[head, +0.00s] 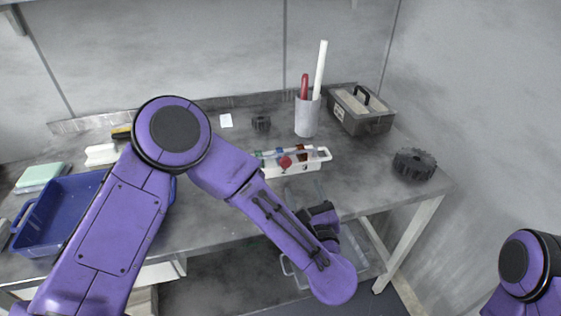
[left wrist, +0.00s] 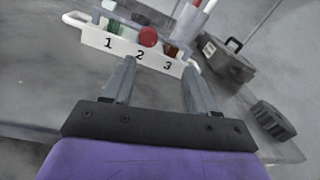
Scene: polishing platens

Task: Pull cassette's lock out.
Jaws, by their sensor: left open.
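The cassette (head: 318,161) is a white, narrow holder with a handle at each end, standing on the workbench in the middle of the head view. My right gripper is out of view.
A blue tray (head: 62,186) stands at the left of the bench. A grey toolbox (head: 362,112), a white holder (head: 306,118) with red and white rods, and a black gear-like part (head: 414,164) stand right and behind. Bare bench lies around the cassette.

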